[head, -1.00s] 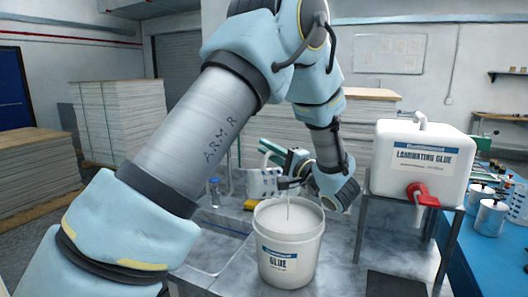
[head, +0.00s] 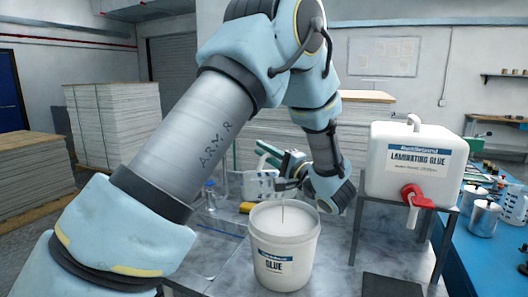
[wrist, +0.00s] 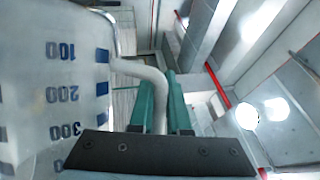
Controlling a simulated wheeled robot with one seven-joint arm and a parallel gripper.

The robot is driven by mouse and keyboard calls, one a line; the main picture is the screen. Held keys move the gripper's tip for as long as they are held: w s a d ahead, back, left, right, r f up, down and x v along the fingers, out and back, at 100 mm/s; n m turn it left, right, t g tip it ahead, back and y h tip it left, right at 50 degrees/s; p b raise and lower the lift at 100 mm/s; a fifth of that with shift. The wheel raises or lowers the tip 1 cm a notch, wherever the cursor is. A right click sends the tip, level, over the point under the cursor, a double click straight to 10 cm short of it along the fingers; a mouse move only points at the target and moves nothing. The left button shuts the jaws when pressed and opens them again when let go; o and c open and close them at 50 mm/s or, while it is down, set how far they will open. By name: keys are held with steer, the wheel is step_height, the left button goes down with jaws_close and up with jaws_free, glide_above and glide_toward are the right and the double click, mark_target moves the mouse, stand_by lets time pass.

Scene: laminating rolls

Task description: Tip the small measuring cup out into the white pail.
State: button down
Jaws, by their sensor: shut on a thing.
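The small measuring cup (head: 260,186) is translucent white with blue marks, and it is tipped over behind and above the rim of the white pail. Its marks and curved handle show close up in the wrist view (wrist: 72,95). My gripper (head: 271,156) is shut on the cup's handle, with the green fingers (wrist: 162,100) on either side of it. A thin stream (head: 283,212) drops into the white pail (head: 283,268), which is labelled GLUE and stands upright on the grey bench. White contents show inside the pail. The inside of the cup is hidden.
A laminating glue jug (head: 415,165) with a red tap stands on a metal stand right of the pail. A clear bottle (head: 210,196) and a yellow item (head: 246,208) are at left. Metal cans (head: 484,218) stand on the blue table.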

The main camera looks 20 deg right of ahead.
steer(key=shift+d, duration=0.1)
steer(key=shift+d+r+m+t, duration=0.2)
steer(key=shift+d+m, duration=0.35)
steer(key=shift+d+r+m+t, duration=0.15)
steer(key=shift+d+m+t, duration=0.05)
steer(key=shift+d+m, duration=0.35)
stand_by(2.8)
steer(key=shift+a+r+n+g, duration=0.1)
steer(key=shift+a+n+g, duration=0.5)
steer(key=shift+a+n, duration=1.3)
steer(key=shift+a, duration=0.15)
